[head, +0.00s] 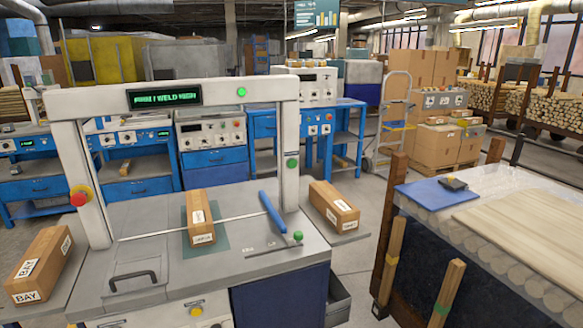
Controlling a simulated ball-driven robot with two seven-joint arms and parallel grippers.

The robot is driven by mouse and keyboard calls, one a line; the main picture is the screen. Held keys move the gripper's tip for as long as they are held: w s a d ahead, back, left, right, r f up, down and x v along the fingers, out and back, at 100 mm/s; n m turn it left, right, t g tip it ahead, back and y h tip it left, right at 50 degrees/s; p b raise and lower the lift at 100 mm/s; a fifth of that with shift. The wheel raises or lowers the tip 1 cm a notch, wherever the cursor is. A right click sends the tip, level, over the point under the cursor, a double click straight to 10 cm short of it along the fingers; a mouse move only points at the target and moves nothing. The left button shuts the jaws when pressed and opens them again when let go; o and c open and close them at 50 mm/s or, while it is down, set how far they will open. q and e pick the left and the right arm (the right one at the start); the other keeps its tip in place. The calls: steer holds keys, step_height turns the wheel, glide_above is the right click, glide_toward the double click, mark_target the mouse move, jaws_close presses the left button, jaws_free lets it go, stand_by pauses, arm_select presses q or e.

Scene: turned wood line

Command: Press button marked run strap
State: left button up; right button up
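A strapping machine with a white arch (180,92) stands in front of me. No label reading run strap is legible. A green round button or lamp (241,91) is on the top beam, right of the lit display (165,97). Another green button (292,163) is on the right post. A green knob or button (298,236) is by the blue lever (272,213). A yellow button (196,311) is on the front panel. A red mushroom button (79,197) on yellow is on the left post. Neither gripper is in view.
A carton (200,217) lies under the arch; cartons also lie on the left (38,265) and right (333,206) shelves. A black handle (133,279) is on the machine's near left top. A wood-laden crate (480,240) stands right, with a floor gap between.

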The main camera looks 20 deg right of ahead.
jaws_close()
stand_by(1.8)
